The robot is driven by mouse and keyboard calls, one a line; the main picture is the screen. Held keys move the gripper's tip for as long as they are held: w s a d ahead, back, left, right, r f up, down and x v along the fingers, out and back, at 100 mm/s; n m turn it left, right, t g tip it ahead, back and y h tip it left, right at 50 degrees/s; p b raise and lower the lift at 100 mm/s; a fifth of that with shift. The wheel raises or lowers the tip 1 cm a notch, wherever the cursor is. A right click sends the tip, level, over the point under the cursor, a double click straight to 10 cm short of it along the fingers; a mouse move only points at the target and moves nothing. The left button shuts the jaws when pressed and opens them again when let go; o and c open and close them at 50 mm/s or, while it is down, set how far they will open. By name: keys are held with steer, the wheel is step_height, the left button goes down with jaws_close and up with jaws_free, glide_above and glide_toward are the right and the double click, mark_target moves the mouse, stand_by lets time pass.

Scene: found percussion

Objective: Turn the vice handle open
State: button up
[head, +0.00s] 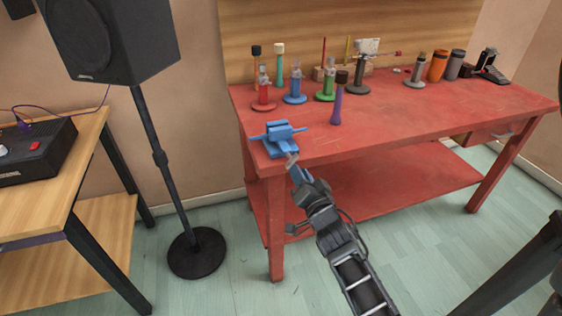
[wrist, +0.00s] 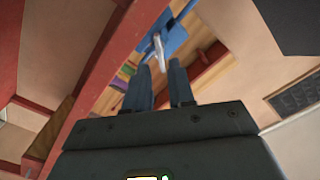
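The blue vice (head: 280,139) sits on the front left corner of the red workbench (head: 400,125). Its pale grey handle (head: 291,158) sticks out at the front edge, and shows in the wrist view (wrist: 157,46) against the blue vice body (wrist: 174,36). My gripper (head: 297,172) is just below and in front of the handle. In the wrist view its two fingers (wrist: 159,68) stand apart, with the handle's near end in line with the gap between them. I cannot tell whether either finger touches the handle.
Several coloured handles and stands, such as a red one (head: 263,92) and a purple one (head: 338,100), stand behind the vice. A black speaker (head: 112,40) on a stand is at the left, beside a wooden table (head: 85,150). The bench's front middle is clear.

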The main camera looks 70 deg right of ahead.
mark_target(293, 159)
steer(key=x, duration=0.6)
steer(key=shift+w+d+p, duration=0.15)
steer(key=shift+p, duration=0.2)
steer(key=shift+c, duration=0.2)
jaws_close()
